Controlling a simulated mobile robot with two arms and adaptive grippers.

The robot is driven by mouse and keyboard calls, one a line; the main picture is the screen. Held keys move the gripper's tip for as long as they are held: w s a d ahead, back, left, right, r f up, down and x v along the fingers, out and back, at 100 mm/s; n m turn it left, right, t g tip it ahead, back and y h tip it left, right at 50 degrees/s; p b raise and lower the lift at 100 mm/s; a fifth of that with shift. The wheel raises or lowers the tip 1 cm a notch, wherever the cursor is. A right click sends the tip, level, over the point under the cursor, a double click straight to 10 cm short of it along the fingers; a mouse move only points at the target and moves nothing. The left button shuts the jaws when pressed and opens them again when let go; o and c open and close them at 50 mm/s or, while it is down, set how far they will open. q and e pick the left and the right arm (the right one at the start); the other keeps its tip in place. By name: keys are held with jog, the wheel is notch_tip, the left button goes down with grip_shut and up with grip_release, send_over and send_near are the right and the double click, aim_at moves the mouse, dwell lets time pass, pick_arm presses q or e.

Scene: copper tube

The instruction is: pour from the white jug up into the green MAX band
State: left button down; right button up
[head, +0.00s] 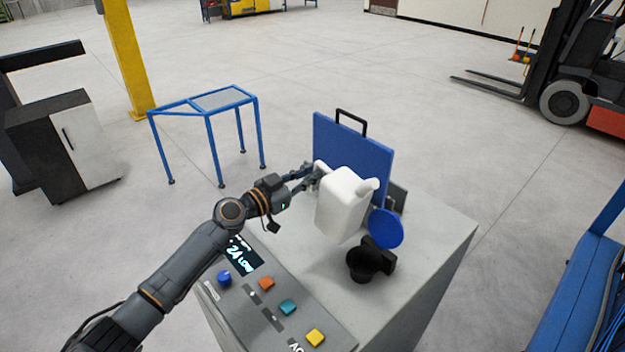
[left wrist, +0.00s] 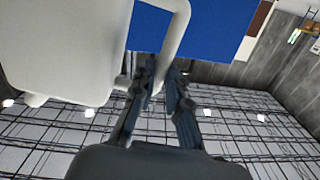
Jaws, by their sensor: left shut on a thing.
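The white jug (head: 342,208) is in my left gripper (head: 314,172), over the top of the grey machine. In the left wrist view the fingers (left wrist: 160,85) are closed at the jug's looped handle (left wrist: 182,30), and the jug's body (left wrist: 62,45) fills the upper left. The jug looks nearly upright, its short spout (head: 369,187) at upper right. The black filler neck (head: 364,265) stands right of and nearer than the jug, apart from it, with a round blue cap (head: 386,229) swung open behind it. The display (head: 243,256) reads 24 LOW. No green MAX band can be made out. My right gripper is out of view.
A blue panel with a black handle (head: 355,157) stands upright behind the jug. Coloured buttons (head: 288,307) line the machine's front panel. A blue frame stand (head: 212,105) is beyond at left, a forklift (head: 565,75) far right. The machine top (head: 430,235) is bare at right.

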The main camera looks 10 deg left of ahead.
pick_arm(q)
jog(key=m+b, duration=0.2)
jog(key=b, duration=0.2)
jog(key=m+b, duration=0.2)
jog(key=b, duration=0.2)
jog(key=m+b, duration=0.3)
jog(key=b, duration=0.2)
jog(key=shift+w+a+r, duration=0.1)
jog(key=shift+w+a, duration=0.15)
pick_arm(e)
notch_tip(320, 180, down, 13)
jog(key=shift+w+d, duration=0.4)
pick_arm(q)
jog(key=shift+s+d+m+p, duration=0.1)
jog(key=shift+m+p, duration=0.3)
jog(key=shift+p, duration=0.3)
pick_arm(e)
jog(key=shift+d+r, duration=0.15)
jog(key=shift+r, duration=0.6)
pick_arm(q)
jog(key=shift+s+d+m+p, duration=0.3)
jog(key=shift+m+p, duration=0.4)
jog(key=shift+p, duration=0.8)
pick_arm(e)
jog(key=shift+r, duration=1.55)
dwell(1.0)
